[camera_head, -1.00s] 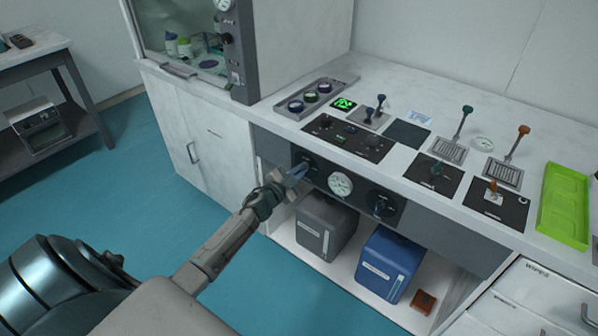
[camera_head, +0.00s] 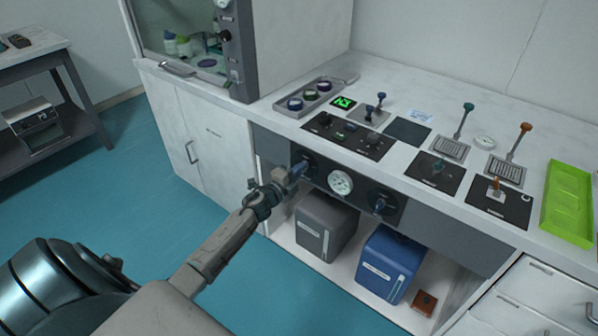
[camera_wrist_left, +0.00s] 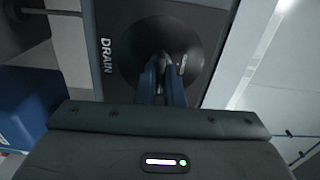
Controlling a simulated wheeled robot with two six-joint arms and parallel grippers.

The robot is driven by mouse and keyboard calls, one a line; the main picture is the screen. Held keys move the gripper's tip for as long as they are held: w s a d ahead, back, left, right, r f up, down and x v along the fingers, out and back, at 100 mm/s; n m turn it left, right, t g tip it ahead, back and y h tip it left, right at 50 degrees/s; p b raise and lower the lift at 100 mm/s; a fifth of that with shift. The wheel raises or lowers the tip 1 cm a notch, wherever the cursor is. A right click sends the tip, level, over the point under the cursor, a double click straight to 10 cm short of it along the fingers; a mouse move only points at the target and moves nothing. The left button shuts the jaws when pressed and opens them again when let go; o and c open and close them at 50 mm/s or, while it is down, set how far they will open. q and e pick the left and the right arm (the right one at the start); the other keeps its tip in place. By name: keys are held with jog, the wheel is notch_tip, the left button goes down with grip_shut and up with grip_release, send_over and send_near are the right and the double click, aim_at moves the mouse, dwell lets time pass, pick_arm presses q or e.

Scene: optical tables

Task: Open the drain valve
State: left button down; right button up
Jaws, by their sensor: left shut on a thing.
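The drain valve (camera_head: 311,163) is a dark round knob on the grey front panel below the worktop. In the left wrist view the word DRAIN is printed beside its round black base (camera_wrist_left: 128,50). My left gripper (camera_head: 297,171) reaches it from the front left. In the left wrist view, the two fingers of the gripper (camera_wrist_left: 163,66) are closed around the valve's narrow handle, which they largely hide. The handle's exact angle is hard to tell. My right gripper is in neither view.
A round white gauge (camera_head: 340,183) and a second valve knob (camera_head: 381,204) sit to the right on the same panel. A grey container (camera_head: 325,228) and a blue container (camera_head: 389,264) stand on the open shelf below. The floor in front is clear.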

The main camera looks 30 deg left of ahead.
pick_arm(q)
jog(key=shift+f+m, duration=0.1)
jog(key=shift+m, duration=0.2)
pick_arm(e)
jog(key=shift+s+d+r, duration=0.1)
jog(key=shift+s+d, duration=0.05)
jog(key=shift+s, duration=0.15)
